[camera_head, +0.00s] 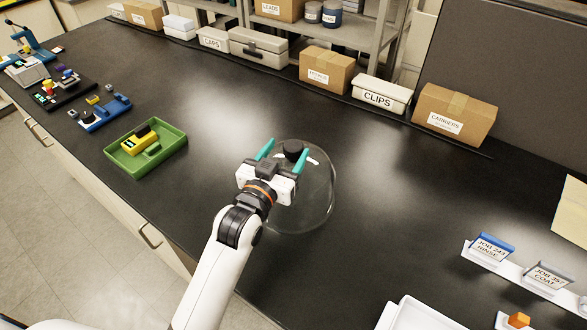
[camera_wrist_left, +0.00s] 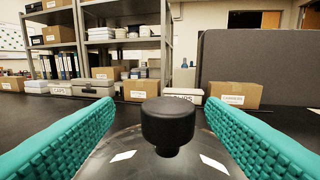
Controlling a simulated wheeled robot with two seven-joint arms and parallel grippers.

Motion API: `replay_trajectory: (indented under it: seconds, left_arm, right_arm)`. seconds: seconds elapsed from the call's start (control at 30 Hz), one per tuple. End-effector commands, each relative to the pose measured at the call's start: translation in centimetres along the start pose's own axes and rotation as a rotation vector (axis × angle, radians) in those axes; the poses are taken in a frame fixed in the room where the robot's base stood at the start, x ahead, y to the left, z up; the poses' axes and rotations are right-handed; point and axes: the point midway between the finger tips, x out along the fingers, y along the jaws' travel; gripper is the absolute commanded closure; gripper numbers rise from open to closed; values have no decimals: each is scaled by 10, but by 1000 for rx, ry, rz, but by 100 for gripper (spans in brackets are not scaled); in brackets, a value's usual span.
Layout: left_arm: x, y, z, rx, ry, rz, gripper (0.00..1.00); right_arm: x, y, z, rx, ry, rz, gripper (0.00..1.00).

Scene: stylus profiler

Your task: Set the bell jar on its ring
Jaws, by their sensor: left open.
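The clear bell jar (camera_head: 318,205) stands upright on the black bench, with a black knob (camera_head: 292,149) on top. My left gripper (camera_head: 284,156) is open, its teal fingers on either side of the knob. In the left wrist view the knob (camera_wrist_left: 167,125) sits between the spread fingers with a gap on each side, and the jar's dome (camera_wrist_left: 140,155) shows below it. I cannot tell whether a ring lies under the jar; no separate ring is clear in view. My right gripper is not in view.
A green tray (camera_head: 112,153) with a yellow device (camera_head: 140,140) lies to the left. Several small instruments stand at the far left. Boxes, including the CLIPS box (camera_head: 381,95) and CARRIERS carton (camera_head: 455,113), line the back. Job card holders (camera_head: 516,268) and a white tray (camera_head: 418,318) are at right front.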

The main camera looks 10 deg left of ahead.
Motion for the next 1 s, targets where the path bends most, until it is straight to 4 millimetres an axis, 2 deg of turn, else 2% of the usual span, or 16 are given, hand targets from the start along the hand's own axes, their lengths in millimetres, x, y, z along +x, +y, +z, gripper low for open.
replay_trajectory:
  seconds: [0.13,0.3,0.63,1.0]
  left_arm:
    - [20,-5,-1,-1,1,0,35]
    - [40,-6,-4,0,-1,0,35]
    - [46,-6,-6,0,0,0,35]
    - [46,-6,-6,0,0,0,96]
  right_arm:
    - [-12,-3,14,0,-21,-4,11]
    - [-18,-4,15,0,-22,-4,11]
    - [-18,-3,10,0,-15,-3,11]
    - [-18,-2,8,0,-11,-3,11]
